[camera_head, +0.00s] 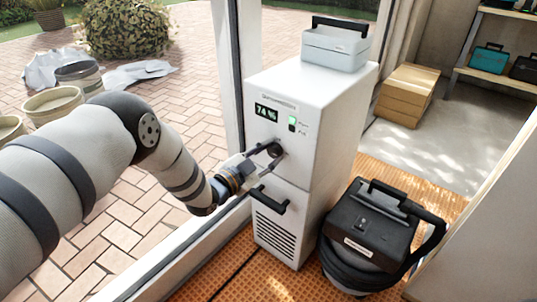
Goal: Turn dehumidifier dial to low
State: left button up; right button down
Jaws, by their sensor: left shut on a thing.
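The white dehumidifier (335,125) stands upright on the orange tiled floor near the middle of the view. Its front has a small display (266,112) reading about 74 %, and a green lit switch (292,121) to the right of it. The dark round dial (274,150) sits below the display. My left gripper (262,158) is at the dial, with its fingers shut on it. The fingers hide part of the dial, and I cannot read its setting. A black handle (268,200) is just below my gripper. My right gripper does not show.
A grey case (335,46) with a black handle rests on top of the dehumidifier. A black vacuum (368,229) with a hose stands close on its right. Cardboard boxes (408,92) and a shelf (490,75) are behind. A door frame (229,80) stands at left.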

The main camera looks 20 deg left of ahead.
pick_arm(q)
jog(key=o, duration=1.1)
jog(key=shift+o, duration=0.2)
jog(key=v, duration=1.2)
